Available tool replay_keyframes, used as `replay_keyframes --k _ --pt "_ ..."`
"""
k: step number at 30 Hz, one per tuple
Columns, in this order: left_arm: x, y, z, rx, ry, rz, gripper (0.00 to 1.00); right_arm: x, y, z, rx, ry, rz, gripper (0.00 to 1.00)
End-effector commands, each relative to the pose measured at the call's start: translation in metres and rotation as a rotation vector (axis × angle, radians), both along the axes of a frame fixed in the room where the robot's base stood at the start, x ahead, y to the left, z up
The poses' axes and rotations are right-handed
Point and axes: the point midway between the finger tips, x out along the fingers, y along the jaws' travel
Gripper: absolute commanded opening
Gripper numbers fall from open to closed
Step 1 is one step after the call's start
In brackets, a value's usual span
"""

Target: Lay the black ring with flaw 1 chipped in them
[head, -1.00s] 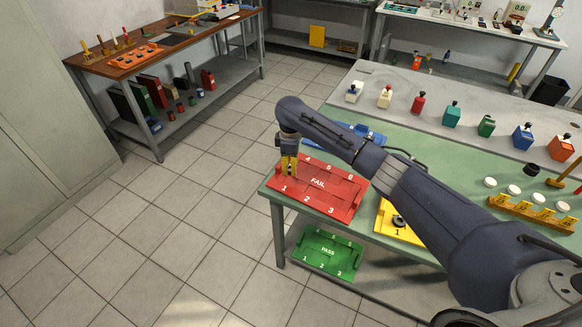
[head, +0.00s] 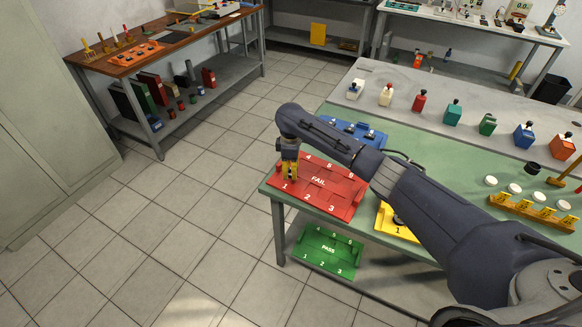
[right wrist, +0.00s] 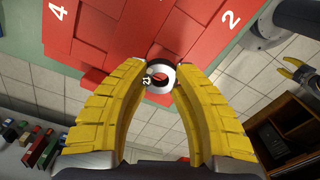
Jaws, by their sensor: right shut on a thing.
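My right gripper (head: 290,180) is low over the left part of the red FAIL tray (head: 325,200), by the spots marked 1 and 4. In the right wrist view its yellow fingers (right wrist: 161,78) are shut on a small ring (right wrist: 161,68), dark on one side and pale on the other. Whether the ring touches the tray I cannot tell. My left gripper (right wrist: 292,68) shows at the right edge of the right wrist view, its yellow fingers apart and empty.
A yellow tray (head: 388,222) stands right of the red tray, partly behind my arm. A blue tray (head: 370,133) lies behind. A green PASS tray (head: 328,252) is on the shelf below. Several coloured bottles stand along the back. The table edge is close to the red tray.

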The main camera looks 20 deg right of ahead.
Motion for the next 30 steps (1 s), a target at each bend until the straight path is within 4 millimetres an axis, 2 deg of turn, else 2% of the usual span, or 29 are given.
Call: replay_keyframes --k 12,30 --pt "-0.001 0.000 0.000 0.000 0.001 0.000 0.44 0.000 0.001 -0.021 0.000 0.001 0.001 0.02" --pt "-0.001 0.000 0.000 0.000 0.002 -0.001 0.44 0.000 0.000 -0.026 0.000 0.000 0.001 0.02"
